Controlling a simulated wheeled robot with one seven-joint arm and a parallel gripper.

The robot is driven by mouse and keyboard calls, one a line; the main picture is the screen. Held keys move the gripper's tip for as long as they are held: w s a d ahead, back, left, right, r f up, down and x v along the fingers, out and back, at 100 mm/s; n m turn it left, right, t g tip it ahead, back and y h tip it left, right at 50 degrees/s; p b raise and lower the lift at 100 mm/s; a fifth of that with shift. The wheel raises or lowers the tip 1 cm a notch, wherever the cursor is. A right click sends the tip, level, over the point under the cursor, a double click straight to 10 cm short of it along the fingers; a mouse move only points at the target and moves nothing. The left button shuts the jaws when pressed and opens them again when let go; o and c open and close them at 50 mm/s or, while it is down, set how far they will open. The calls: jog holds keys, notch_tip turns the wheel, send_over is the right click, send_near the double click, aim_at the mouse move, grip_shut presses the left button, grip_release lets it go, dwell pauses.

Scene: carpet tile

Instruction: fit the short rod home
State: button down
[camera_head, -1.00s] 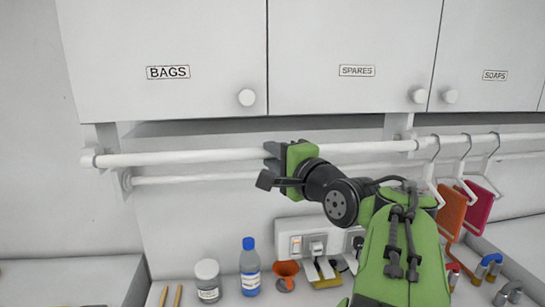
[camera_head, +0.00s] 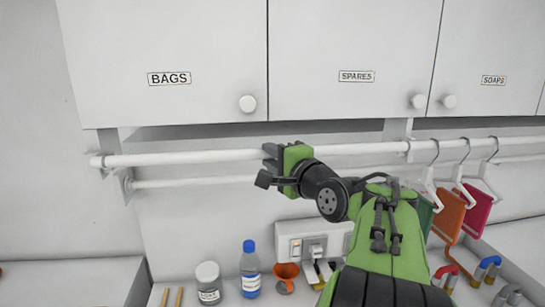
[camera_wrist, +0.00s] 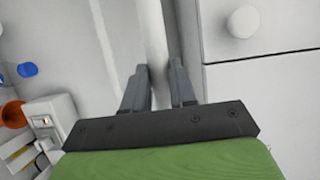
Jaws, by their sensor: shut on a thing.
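The white rod (camera_head: 200,157) lies roughly level under the cabinets, with its left end by the left wall bracket (camera_head: 108,140) and its right end by the middle bracket (camera_head: 397,130). I cannot tell whether either end is seated. My gripper (camera_head: 271,157) is shut on this rod near its middle, seen in the head view. In the wrist view the rod (camera_wrist: 156,40) runs between the two grey fingers of my gripper (camera_wrist: 159,85). My gripper and arm hide part of the rod in the head view.
A second rail (camera_head: 190,182) runs behind and below. At right, another rail (camera_head: 520,139) carries hangers with orange (camera_head: 448,212) and pink (camera_head: 477,208) pieces. A jar (camera_head: 208,283), blue-capped bottle (camera_head: 250,270) and orange funnel (camera_head: 287,275) stand below, near sockets (camera_head: 310,246). Cabinets (camera_head: 350,55) are close above.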

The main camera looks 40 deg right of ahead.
jog(key=shift+w, duration=0.1)
dwell(0.3)
jog(key=shift+w+d+p, duration=0.6)
jog(key=shift+w+d, duration=0.1)
jog(key=shift+w, duration=0.3)
jog(key=shift+w+d, duration=0.1)
jog(key=shift+w+d+p, duration=0.8)
jog(key=shift+w, duration=0.3)
dwell(0.6)
jog(key=shift+f+b, duration=0.9)
